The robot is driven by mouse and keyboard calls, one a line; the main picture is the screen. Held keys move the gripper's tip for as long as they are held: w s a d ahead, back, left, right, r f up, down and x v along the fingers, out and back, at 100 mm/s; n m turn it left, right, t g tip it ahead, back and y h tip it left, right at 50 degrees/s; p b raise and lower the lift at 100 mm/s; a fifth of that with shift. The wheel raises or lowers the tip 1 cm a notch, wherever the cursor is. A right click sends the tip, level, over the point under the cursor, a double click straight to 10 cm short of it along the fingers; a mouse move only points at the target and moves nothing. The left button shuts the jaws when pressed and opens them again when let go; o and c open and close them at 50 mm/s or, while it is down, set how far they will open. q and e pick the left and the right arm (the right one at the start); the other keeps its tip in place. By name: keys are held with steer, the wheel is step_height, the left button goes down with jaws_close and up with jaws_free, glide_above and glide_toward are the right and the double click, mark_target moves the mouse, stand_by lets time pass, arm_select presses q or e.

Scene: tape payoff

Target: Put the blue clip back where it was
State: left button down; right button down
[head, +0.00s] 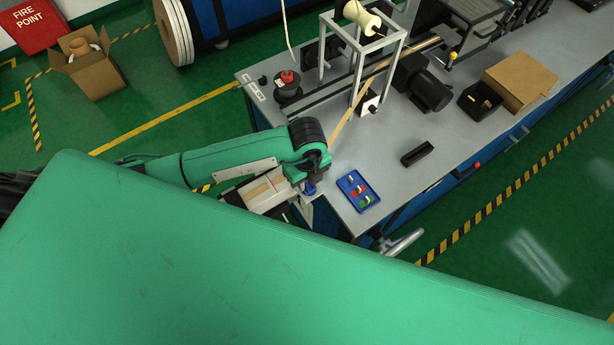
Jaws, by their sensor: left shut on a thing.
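My left gripper (311,184) reaches in from the left and points down at the near left corner of the grey bench. It is shut on a small blue thing, which looks like the blue clip (310,190); the wrist hides part of it. A small blue tray (345,183) lies on the bench just right of the gripper. A red clip (356,191) and a green clip (365,201) sit in it, with small white bits. My right gripper does not show.
A black open block (417,154) lies right of the tray. A tan strip (346,119) runs down from the metal frame (322,60) towards my wrist. An open box of pale pieces (265,192) is left of the bench. Bare bench top lies around the tray.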

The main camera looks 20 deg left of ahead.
arm_select(q)
steer(key=shift+f, duration=0.2)
steer(key=c, duration=1.2)
jaws_free()
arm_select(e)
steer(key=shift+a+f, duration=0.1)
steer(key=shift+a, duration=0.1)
